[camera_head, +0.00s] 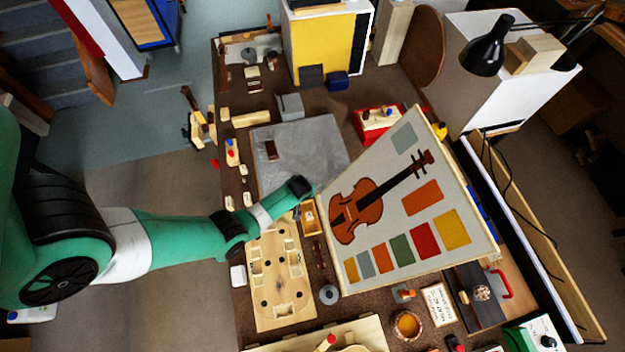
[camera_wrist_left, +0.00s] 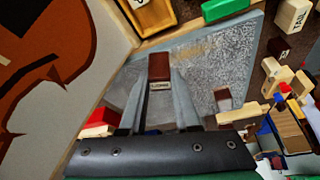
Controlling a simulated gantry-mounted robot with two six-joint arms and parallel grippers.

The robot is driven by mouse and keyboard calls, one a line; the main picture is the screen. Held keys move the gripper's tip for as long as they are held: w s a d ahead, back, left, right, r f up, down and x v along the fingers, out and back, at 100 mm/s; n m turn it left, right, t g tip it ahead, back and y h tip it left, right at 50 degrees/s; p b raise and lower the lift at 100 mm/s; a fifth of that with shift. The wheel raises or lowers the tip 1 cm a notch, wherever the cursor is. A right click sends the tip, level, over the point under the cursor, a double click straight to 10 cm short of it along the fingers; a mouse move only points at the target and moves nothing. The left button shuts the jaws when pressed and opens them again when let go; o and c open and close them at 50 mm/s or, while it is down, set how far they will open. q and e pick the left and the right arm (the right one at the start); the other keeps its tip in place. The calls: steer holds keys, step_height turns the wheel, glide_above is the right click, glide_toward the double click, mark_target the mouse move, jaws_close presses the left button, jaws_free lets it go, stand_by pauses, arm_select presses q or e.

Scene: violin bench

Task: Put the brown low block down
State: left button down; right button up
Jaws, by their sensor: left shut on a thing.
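My left gripper (camera_wrist_left: 160,84) is shut on a brown block (camera_wrist_left: 159,66) with a pale label on its near face, held between the two grey fingertips. In the wrist view the grey slab (camera_wrist_left: 218,52) lies behind the held block; I cannot tell whether they touch. In the head view my left gripper (camera_head: 305,190) is by the slab's near right corner, and the held block is hidden there. Another small dark brown block (camera_head: 271,150) lies on the left part of the grey slab (camera_head: 315,140). My right gripper is in neither view.
The tilted violin panel (camera_head: 410,200) stands close to the right of my gripper. A small wooden box (camera_head: 310,217) and a pale board with holes (camera_head: 262,290) lie on the near side. A red box (camera_head: 378,122) stands beyond the slab. The slab's middle is clear.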

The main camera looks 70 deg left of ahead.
arm_select(q)
steer(key=shift+m, duration=0.4)
steer(key=d+f+b, duration=0.1)
steer(key=f, duration=0.1)
steer(key=d+f+b, duration=0.1)
steer(key=f+b, duration=0.1)
steer(key=d+f+b, duration=0.1)
steer(key=f, duration=0.1)
steer(key=shift+s+d+b, duration=0.1)
steer(key=shift+s+b, duration=0.15)
steer(key=shift+b, duration=0.05)
steer(key=shift+f+b, duration=1.4)
steer(key=shift+f, duration=0.35)
